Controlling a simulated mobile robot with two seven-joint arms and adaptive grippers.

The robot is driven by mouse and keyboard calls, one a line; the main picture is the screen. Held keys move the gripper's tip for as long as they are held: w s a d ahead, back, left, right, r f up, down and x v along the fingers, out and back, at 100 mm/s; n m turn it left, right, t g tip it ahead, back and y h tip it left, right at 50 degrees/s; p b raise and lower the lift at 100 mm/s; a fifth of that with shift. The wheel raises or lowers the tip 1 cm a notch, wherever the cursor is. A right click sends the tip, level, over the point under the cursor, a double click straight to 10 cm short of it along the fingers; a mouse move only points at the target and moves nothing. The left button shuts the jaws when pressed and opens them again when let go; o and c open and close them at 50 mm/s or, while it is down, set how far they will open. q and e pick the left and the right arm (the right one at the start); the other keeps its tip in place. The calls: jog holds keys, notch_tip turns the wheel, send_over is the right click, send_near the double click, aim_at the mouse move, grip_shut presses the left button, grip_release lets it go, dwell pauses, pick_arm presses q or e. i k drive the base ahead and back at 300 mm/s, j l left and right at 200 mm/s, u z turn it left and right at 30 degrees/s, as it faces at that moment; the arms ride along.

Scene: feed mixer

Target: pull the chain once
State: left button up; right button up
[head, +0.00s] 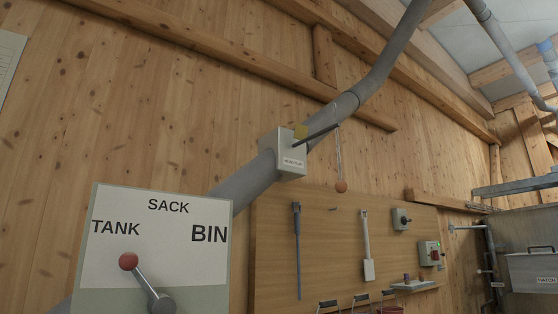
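The chain (338,156) hangs from the end of a dark lever arm (317,135) on a grey box (284,154). A red-brown ball (341,186) is at its lower end. The box sits on a grey pipe and bears a small label too small to read surely. The chain hangs straight down in front of the wooden wall, with nothing touching the ball. Neither of my grippers shows in the head view.
A selector panel (155,250) marked TANK, SACK and BIN stands at the lower left, its red-knobbed lever (128,261) tilted toward TANK. A wooden tool board (330,240) holds a scoop (368,268). A grey switch box (430,252) and metal bin (532,262) are right.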

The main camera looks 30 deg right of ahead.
aim_at(341, 186)
jog(key=z, duration=1.5)
